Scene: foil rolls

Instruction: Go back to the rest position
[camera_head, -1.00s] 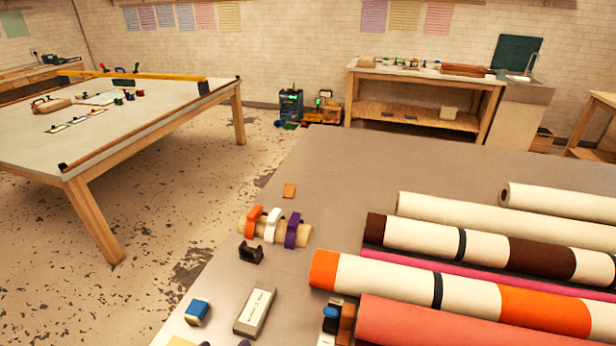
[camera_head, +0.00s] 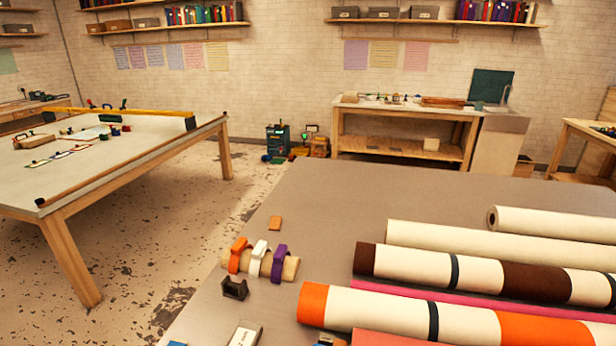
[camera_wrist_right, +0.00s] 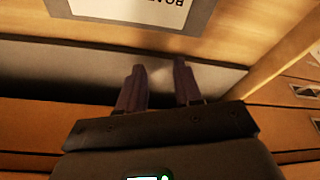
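My right gripper (camera_wrist_right: 158,78) shows in the right wrist view. Its two dark fingers stand apart with nothing between them, over a grey strip beside wooden surfaces. Neither gripper shows in the head view, and my left gripper is in no view. On the grey-brown table (camera_head: 330,205) in the head view lie several rolls, among them an orange and cream roll (camera_head: 465,322), a brown and cream roll (camera_head: 480,268) and a plain cream roll (camera_head: 555,223). A small holder (camera_head: 288,268) carries orange, white and purple rings.
A black holder (camera_head: 235,288) and a small orange-brown block (camera_head: 275,223) lie on the near table. Another worktable (camera_head: 150,150) stands at the left, and a wooden bench (camera_head: 400,150) stands by the back wall. A printed label (camera_wrist_right: 150,8) shows in the wrist view.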

